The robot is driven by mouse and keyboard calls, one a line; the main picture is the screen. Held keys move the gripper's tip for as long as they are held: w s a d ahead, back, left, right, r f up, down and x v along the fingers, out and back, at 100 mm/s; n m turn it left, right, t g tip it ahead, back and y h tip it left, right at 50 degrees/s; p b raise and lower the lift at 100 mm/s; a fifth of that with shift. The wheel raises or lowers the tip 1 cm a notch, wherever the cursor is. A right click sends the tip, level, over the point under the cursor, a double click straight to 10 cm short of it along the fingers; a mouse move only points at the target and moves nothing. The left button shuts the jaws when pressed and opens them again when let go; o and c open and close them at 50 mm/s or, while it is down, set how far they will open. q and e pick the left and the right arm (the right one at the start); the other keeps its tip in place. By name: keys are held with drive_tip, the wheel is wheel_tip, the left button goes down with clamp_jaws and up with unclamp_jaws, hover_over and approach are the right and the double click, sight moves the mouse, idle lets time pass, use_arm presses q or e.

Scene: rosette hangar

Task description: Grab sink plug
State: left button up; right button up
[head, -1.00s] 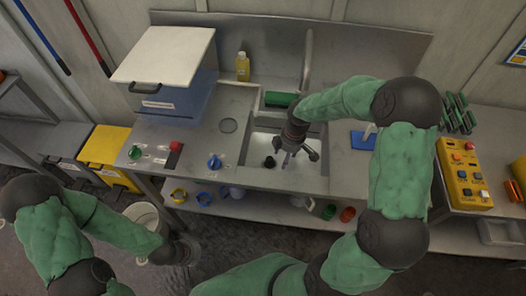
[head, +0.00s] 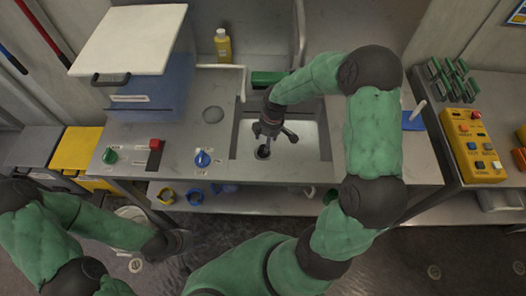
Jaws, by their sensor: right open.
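The black sink plug (head: 262,152) is in the steel sink basin (head: 312,150), towards its front left. My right gripper (head: 272,140) reaches down into the sink with its fingers spread, directly over and behind the plug. One finger points to the right; another comes down close to the plug. I cannot tell whether a finger touches the plug. My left gripper (head: 178,246) hangs low in front of the counter, away from the sink; its fingers are too dark and small to read.
The steel counter (head: 185,130) carries a blue bin with a white lid (head: 130,40), green, red and blue knobs, and a yellow bottle (head: 222,46). A faucet (head: 298,40) and green block (head: 268,78) stand behind the sink. A yellow button box (head: 473,145) is at right.

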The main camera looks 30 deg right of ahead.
sight(263, 147)
drive_tip(key=f, duration=0.2)
drive_tip(key=f+b, duration=0.1)
drive_tip(key=f, duration=0.1)
drive_tip(key=w+f+b, duration=0.1)
drive_tip(key=f, duration=0.1)
drive_tip(key=shift+a+f, duration=0.3)
drive_tip(key=shift+a, duration=0.1)
drive_tip(key=shift+s+r, duration=0.1)
drive_tip(key=c, duration=1.2)
